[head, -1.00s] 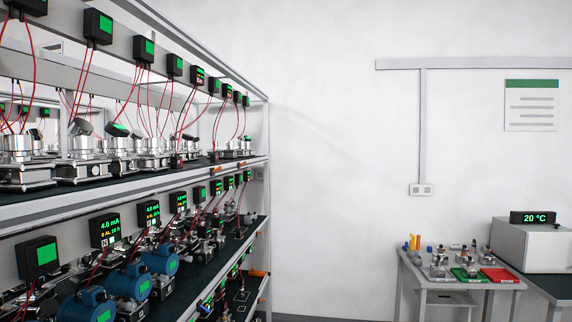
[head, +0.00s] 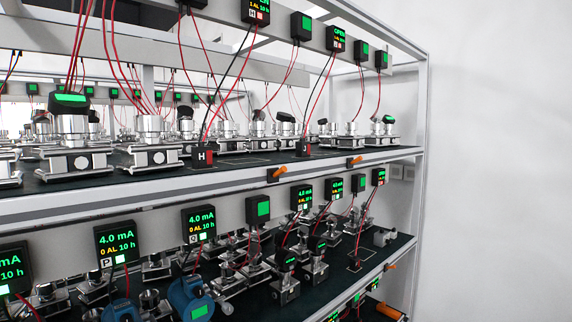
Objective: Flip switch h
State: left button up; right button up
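A small black block marked H (head: 198,157), with a red part on its right side, stands at the front of the upper shelf. Red and black wires rise from it towards a black display marked H (head: 255,10) on the top rail. That display has green and orange text and a small red square; its top is cut off. I cannot tell the position of any switch lever on the block. Neither of my grippers is in view.
The rack's upper shelf (head: 110,183) carries several silver transmitters on stands, close beside the block. Orange handles (head: 277,173) stick out along the shelf edge. Bare wall (head: 500,160) fills the right.

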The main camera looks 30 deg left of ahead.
aim_at(284, 169)
jog(key=i+l+u, duration=0.1)
jog(key=u, duration=0.3)
jog(key=i+l+u, duration=0.2)
jog(key=u, duration=0.2)
jog(key=i+l+u, duration=0.2)
jog(key=u, duration=0.2)
jog(key=i+l+u, duration=0.1)
jog(key=l+u, duration=0.2)
jog(key=u, duration=0.15)
jog(key=l+u, duration=0.4)
jog(key=i+j, duration=0.05)
jog(key=j, duration=0.05)
